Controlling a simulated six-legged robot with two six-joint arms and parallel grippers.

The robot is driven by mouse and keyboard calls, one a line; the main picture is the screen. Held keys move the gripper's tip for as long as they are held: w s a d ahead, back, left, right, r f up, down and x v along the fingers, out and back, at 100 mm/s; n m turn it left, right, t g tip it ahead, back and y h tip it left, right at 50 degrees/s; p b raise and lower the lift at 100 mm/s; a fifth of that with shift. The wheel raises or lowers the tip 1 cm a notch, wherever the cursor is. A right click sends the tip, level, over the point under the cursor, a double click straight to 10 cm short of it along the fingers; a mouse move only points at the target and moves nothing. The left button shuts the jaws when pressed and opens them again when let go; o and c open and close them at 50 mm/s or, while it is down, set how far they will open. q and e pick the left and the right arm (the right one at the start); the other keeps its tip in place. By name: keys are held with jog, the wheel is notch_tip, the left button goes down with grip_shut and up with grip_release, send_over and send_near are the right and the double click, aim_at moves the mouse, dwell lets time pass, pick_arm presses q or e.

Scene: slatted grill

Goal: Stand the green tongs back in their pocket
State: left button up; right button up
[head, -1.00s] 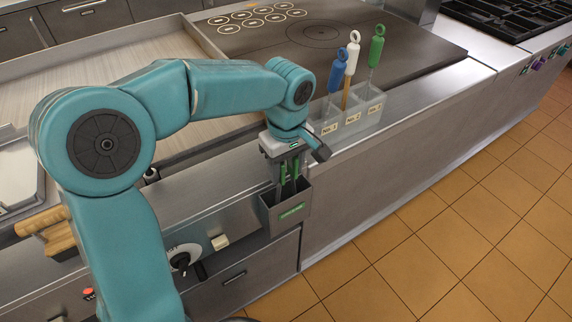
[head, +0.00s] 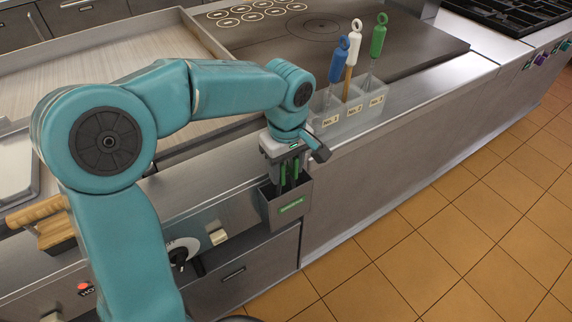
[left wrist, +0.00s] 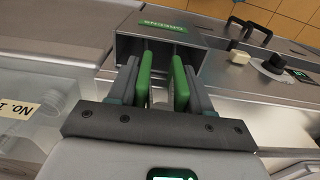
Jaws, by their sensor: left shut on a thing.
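The green tongs (head: 286,178) are in my left gripper (head: 284,172), which is shut on them and points down. In the left wrist view the two green arms of the tongs (left wrist: 145,80) lie between the fingers of my left gripper (left wrist: 163,85). The pocket (head: 289,206) is a grey metal box with a green label on the counter's front. The tongs' lower part is inside the pocket's mouth, and the pocket (left wrist: 135,46) hides their tips. How deep they sit I cannot tell. My right gripper is not in view.
A clear holder (head: 352,118) with numbered compartments stands right of my left gripper, holding blue, white and green-handled tools. A knob (head: 181,254) is on the front panel left of the pocket. A wooden-handled item (head: 50,225) is at the left. The floor in front is clear.

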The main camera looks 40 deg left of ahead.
pick_arm(q)
jog(key=o, duration=1.3)
jog(key=r+p, duration=0.2)
jog(key=r, duration=1.4)
jog(key=shift+d+r+p, duration=0.15)
jog(key=shift+d+p, duration=0.05)
jog(key=shift+p, duration=0.15)
